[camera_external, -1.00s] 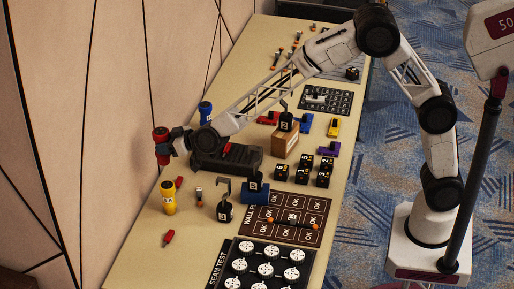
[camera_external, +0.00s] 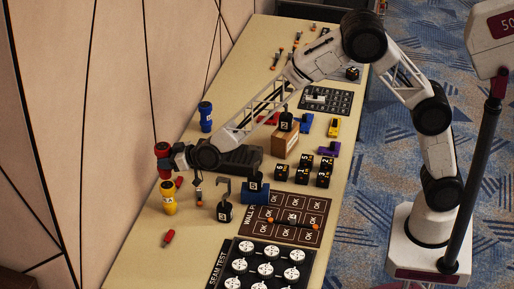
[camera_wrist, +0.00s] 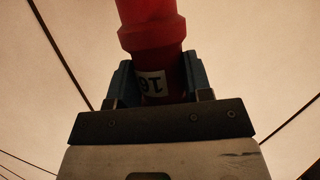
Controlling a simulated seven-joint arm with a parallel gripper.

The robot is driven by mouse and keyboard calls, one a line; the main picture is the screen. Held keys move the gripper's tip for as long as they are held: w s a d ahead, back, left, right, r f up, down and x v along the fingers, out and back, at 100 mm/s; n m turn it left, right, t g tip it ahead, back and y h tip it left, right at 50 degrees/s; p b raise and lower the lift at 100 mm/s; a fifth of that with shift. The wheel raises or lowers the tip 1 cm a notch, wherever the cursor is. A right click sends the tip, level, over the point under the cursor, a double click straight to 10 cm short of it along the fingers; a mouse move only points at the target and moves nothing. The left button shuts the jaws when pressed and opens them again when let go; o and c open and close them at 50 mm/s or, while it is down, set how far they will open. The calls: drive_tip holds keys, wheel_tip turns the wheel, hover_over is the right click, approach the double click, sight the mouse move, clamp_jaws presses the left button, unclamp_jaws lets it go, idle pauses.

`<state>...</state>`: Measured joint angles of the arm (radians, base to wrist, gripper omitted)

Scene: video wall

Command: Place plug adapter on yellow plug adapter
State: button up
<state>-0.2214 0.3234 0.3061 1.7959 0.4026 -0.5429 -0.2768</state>
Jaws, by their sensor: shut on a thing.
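My gripper (camera_external: 170,157) is shut on a red plug adapter (camera_external: 162,152). Whether the two touch I cannot tell.
A blue adapter (camera_external: 206,116) stands behind my gripper. Small red pieces (camera_external: 169,238) lie near the yellow adapter. A hook on a black block (camera_external: 224,211) and a dark OK board (camera_external: 312,207) are to the right.

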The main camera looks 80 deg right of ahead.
drive_tip(key=shift+f, duration=1.85)
drive_tip(key=shift+f, duration=0.15)
drive_tip(key=o, duration=1.1)
drive_tip(key=shift+v, duration=6.05)
